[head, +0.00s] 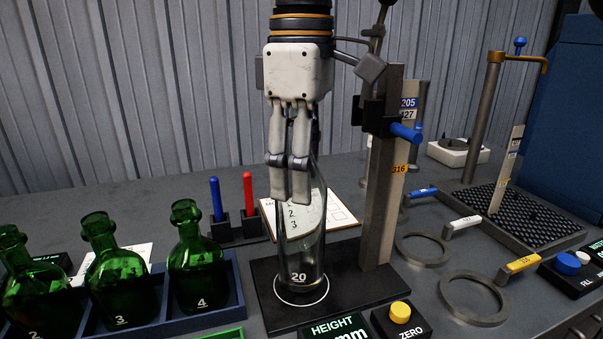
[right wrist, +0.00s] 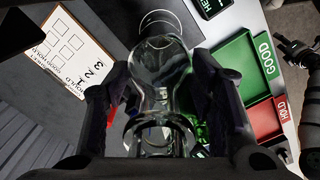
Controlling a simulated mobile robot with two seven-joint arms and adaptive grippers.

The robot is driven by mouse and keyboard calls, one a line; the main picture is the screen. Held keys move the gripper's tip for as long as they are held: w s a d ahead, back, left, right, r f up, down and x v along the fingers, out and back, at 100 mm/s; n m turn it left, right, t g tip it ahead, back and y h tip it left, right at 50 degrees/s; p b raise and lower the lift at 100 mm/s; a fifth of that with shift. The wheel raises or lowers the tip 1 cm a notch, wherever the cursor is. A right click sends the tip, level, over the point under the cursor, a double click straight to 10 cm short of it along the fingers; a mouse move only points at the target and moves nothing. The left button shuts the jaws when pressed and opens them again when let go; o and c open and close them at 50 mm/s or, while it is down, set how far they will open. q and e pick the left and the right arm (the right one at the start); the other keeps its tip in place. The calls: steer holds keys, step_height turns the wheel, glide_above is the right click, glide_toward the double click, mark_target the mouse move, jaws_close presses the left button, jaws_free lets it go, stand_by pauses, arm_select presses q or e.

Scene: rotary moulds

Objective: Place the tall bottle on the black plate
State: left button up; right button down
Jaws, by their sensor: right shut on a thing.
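A tall clear glass bottle (head: 301,250), marked 20, is upright over the black plate (head: 371,286) of the height gauge. Its base appears within or just over the white ring on the plate. I cannot tell whether it touches the plate. My right gripper (head: 290,190) comes down from above and is shut on the bottle's upper part, hiding the neck in the head view. The right wrist view shows the bottle's clear shoulder (right wrist: 165,65) between the fingers, with the white ring beyond it.
The gauge's upright post (head: 379,190) stands close right of the bottle. Green bottles (head: 198,265) sit in a blue rack (head: 238,290) at left. Blue and red pegs, a clipboard (head: 342,217) and metal rings (head: 473,299) are nearby. The height display (head: 338,328) is in front.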

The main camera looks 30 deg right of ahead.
steer(key=shift+f, duration=0.6)
steer(key=c, duration=0.7)
jaws_free()
step_height(320, 180, up, 12)
steer(key=shift+r, duration=0.1)
steer(key=shift+s, duration=0.1)
